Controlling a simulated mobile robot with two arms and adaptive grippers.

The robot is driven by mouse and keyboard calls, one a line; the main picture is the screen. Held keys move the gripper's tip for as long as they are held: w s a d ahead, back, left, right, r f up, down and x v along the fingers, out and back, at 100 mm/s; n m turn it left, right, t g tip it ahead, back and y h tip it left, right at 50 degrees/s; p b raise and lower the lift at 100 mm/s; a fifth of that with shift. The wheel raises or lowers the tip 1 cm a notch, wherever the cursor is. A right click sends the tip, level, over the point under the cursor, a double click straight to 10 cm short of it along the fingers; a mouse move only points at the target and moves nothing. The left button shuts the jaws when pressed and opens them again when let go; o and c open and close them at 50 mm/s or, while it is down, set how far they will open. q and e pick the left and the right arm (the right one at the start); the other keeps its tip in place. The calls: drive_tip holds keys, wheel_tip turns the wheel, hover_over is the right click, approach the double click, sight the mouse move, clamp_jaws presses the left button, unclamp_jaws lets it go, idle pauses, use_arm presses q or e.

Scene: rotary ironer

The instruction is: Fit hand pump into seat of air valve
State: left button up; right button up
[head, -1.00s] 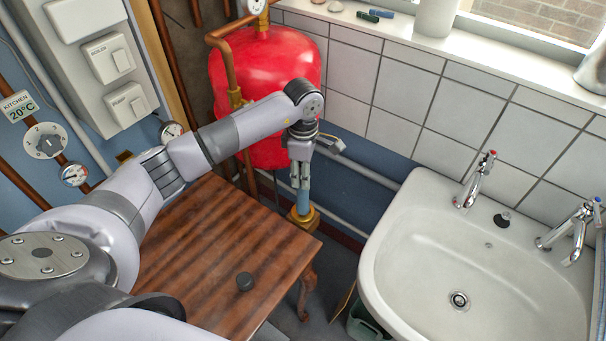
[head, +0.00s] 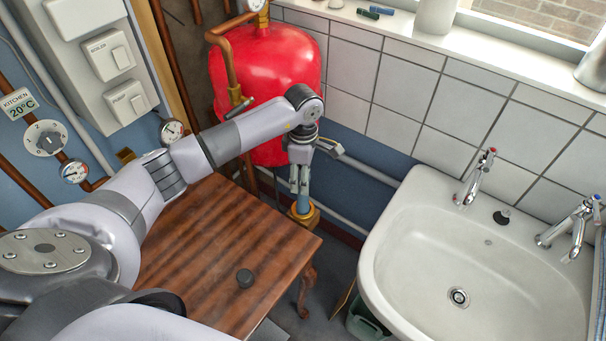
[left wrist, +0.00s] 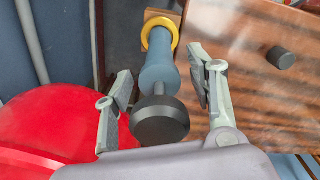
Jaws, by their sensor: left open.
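The hand pump is a blue cylinder with a dark round knob on top; in the left wrist view its blue body (left wrist: 159,72) runs down to a yellow ring, the seat of the air valve (left wrist: 160,28). In the head view the pump (head: 303,203) stands upright with its lower end at the brass-coloured seat (head: 303,214), beside the table. How deep it sits inside is hidden. My left gripper (head: 299,188) is open above it; in the left wrist view its fingers (left wrist: 164,95) stand apart on both sides of the pump, clear of it. My right gripper is not in view.
A wooden table (head: 200,235) with a small black knob (head: 245,278) is left of the pump. A red tank (head: 265,65) and pipes stand behind. A white sink (head: 420,225) is to the right. A green bin (head: 366,322) is on the floor.

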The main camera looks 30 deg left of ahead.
use_arm(q)
drive_tip(key=shift+r, duration=0.2)
drive_tip(key=shift+w+r, duration=0.1)
drive_tip(key=shift+r, duration=0.25)
wheel_tip(320, 180, up, 10)
drive_tip(key=b, duration=0.3)
drive_tip(key=shift+f, duration=0.15)
drive_tip(key=shift+r, duration=0.8)
drive_tip(key=shift+s+f, duration=0.15)
drive_tip(key=shift+s, duration=0.05)
